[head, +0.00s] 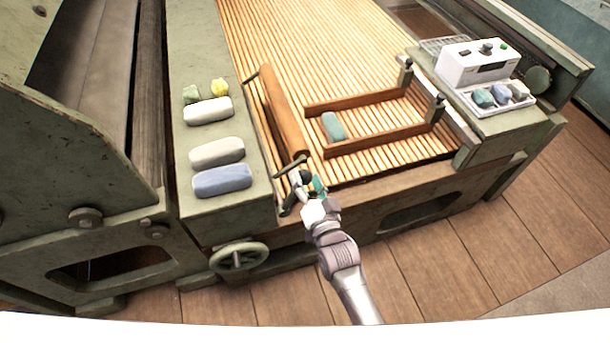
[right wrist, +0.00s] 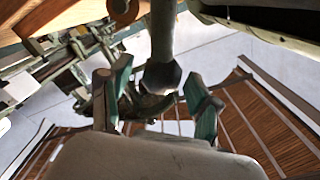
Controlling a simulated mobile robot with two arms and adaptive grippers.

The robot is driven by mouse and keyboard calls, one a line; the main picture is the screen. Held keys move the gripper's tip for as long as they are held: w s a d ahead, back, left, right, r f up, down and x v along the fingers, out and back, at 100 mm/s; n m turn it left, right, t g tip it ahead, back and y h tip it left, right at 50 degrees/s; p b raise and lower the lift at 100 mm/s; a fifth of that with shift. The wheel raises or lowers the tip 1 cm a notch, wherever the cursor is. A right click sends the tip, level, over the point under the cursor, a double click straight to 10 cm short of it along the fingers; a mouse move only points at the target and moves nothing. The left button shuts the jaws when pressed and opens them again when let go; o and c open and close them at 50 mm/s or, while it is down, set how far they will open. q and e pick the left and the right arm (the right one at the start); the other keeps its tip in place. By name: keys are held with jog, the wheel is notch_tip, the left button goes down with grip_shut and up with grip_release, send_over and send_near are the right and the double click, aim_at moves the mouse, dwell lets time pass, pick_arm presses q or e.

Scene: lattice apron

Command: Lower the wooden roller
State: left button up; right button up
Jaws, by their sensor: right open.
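The wooden roller (head: 283,112) lies across the left part of the slatted bed, its near end toward me. A dark metal lever (head: 289,165) sits at that near end, with a dark knob close to my right gripper (head: 309,184). In the right wrist view, the lever (right wrist: 162,35) comes down from the top and its dark knob (right wrist: 161,77) shows between the teal-padded fingers of my right gripper (right wrist: 158,98). The gripper is open, with a gap on both sides of the knob in the picture. Contact cannot be told. My left gripper is not in view.
Several bars rest on the green ledge (head: 225,215) at left. A white control box (head: 478,62) stands at right. A handwheel (head: 239,257) sits low in front.

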jog(key=shift+w+a, duration=0.25)
jog(key=shift+w, duration=0.35)
grip_shut()
